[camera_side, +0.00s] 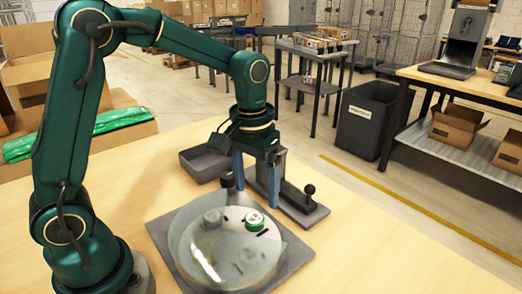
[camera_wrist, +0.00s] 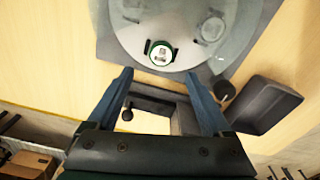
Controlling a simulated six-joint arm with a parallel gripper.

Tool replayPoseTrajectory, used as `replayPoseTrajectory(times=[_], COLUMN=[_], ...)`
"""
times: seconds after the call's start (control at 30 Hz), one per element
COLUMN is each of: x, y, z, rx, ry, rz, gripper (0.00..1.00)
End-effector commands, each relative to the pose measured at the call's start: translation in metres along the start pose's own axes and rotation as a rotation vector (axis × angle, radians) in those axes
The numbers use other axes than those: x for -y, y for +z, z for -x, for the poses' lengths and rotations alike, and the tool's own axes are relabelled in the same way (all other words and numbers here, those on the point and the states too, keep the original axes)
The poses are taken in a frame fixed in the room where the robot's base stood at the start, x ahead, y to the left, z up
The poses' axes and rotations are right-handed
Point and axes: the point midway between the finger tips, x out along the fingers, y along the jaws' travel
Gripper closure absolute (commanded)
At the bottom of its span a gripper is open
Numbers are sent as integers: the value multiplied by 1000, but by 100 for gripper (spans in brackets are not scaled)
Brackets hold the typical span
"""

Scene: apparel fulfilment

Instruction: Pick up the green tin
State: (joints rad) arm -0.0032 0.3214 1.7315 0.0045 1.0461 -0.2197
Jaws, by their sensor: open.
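The green tin (camera_side: 255,219) is a small round tin with a green rim and a pale, marked top. It sits on a round, glassy grey disc (camera_side: 195,251) set on a square grey plate. My gripper (camera_side: 257,186) is open and empty, its two blue fingers pointing down above and a little behind the tin. In the wrist view the tin (camera_wrist: 161,53) lies just beyond and roughly between the fingertips (camera_wrist: 158,74), apart from both.
A grey knob-like round piece (camera_side: 213,217) and small dark pieces share the disc. A grey stand with a black-knobbed lever (camera_side: 309,190) is close behind my gripper. A grey open bin (camera_side: 203,165) stands to its left. The table's right front is clear.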

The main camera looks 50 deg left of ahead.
Motion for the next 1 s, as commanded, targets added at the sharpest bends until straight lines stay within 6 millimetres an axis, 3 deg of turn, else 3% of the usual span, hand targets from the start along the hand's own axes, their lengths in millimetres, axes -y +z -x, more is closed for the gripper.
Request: replayPoseTrajectory(times=[0.5,0.87,1.0], x=[1,1,1], y=[6,6,6], z=[-57,-64,-64], rx=[47,42,42], ry=[-10,-8,-8], rz=[-2,-2,-2], gripper=[16,16,70])
